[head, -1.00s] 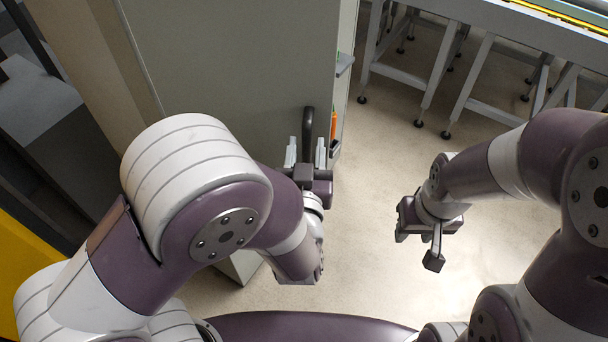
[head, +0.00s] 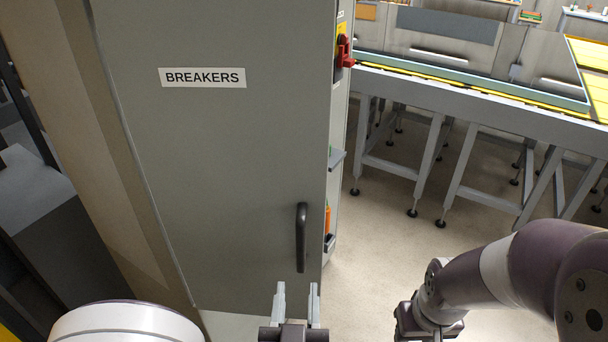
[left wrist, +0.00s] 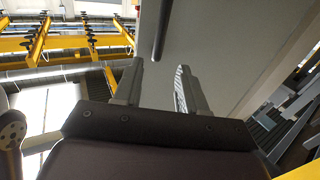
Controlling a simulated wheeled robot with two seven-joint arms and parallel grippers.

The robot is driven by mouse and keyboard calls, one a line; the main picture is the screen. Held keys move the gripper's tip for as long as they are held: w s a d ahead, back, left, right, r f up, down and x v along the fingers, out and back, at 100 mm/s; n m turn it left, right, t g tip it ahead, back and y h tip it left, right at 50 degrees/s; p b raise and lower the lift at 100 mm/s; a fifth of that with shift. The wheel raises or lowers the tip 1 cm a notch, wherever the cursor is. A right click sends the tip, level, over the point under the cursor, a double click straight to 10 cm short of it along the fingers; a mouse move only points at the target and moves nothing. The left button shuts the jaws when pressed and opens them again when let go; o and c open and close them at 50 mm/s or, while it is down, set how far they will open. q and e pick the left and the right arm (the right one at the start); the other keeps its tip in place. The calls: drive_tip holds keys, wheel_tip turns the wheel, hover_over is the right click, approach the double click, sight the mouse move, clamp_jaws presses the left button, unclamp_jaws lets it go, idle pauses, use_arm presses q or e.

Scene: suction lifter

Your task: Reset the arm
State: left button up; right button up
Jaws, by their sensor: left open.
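My left gripper (head: 296,300) is at the bottom of the head view, below the black handle (head: 301,237) of a grey cabinet door. Its two fingers are apart with nothing between them. In the left wrist view the open fingers (left wrist: 158,88) point toward the cabinet, and the dark handle (left wrist: 161,30) shows beyond them, apart from the fingers. My right gripper (head: 428,325) hangs at the lower right of the head view over the floor. Its fingers are cut off or hidden, so its opening does not show.
The grey cabinet (head: 220,170) labelled BREAKERS stands shut close in front. A red switch (head: 344,50) and a small shelf (head: 337,158) are on its right side. The floor (head: 375,260) between is clear.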

use_arm(q)
drive_tip(key=w+a+f+g+h, duration=0.1)
drive_tip(key=w+a+f+g, duration=0.15)
drive_tip(key=f+g, duration=0.25)
drive_tip(key=w+a+f+g+h, duration=0.1)
drive_tip(key=w+f+g, duration=0.3)
drive_tip(key=f+g, duration=0.1)
drive_tip(key=s+a+g+y, duration=0.1)
drive_tip(key=s+a+g, duration=0.2)
drive_tip(key=a, duration=0.3)
drive_tip(key=s+a+f+g+y, duration=0.1)
drive_tip(key=s+a+g, duration=0.2)
drive_tip(key=a, duration=0.3)
drive_tip(key=shift+s+a+g, duration=0.3)
drive_tip(key=shift+s, duration=0.25)
drive_tip(key=shift+w, duration=0.1)
